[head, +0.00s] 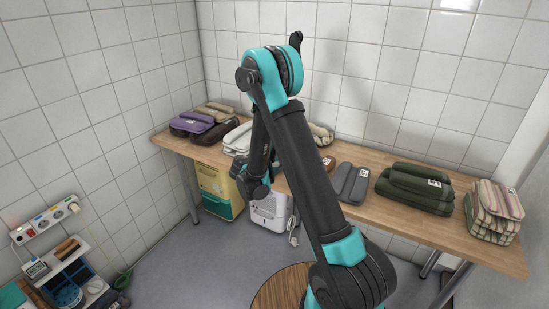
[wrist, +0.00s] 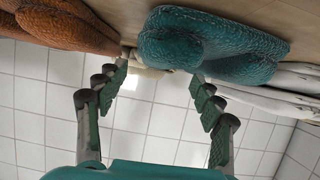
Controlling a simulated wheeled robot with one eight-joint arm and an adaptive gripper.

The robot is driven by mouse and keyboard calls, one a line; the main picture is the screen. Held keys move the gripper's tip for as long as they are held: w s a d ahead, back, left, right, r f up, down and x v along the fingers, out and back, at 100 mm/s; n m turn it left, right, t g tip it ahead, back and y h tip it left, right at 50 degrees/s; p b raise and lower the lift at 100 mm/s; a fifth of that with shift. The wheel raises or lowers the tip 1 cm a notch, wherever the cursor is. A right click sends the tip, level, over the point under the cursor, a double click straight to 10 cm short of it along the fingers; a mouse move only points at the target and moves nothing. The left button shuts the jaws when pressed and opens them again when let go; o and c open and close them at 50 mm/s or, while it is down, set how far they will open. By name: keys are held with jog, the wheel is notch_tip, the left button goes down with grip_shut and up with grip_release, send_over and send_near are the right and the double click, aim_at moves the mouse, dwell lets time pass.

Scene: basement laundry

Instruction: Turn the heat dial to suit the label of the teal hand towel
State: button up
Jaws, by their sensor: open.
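The teal hand towel (wrist: 205,45), folded and textured, lies on the wooden table at the top of the wrist view, which looks upside down. I see no readable label on it. My gripper (wrist: 159,77) is open and empty, its two fingers apart, pointing toward the towel's near edge; contact is not clear. In the head view my arm hides the towel and the fingers.
The wooden table (head: 452,225) holds several towels: purple (head: 194,122), grey (head: 351,182), green (head: 414,187) and striped (head: 494,211). A brown towel (wrist: 60,22) and white cloth (wrist: 275,88) flank the teal one. A power strip (head: 45,221) is at left.

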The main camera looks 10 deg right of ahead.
jog(key=shift+x, duration=2.9)
jog(key=shift+c, duration=0.4)
jog(key=shift+s, duration=0.1)
grip_shut()
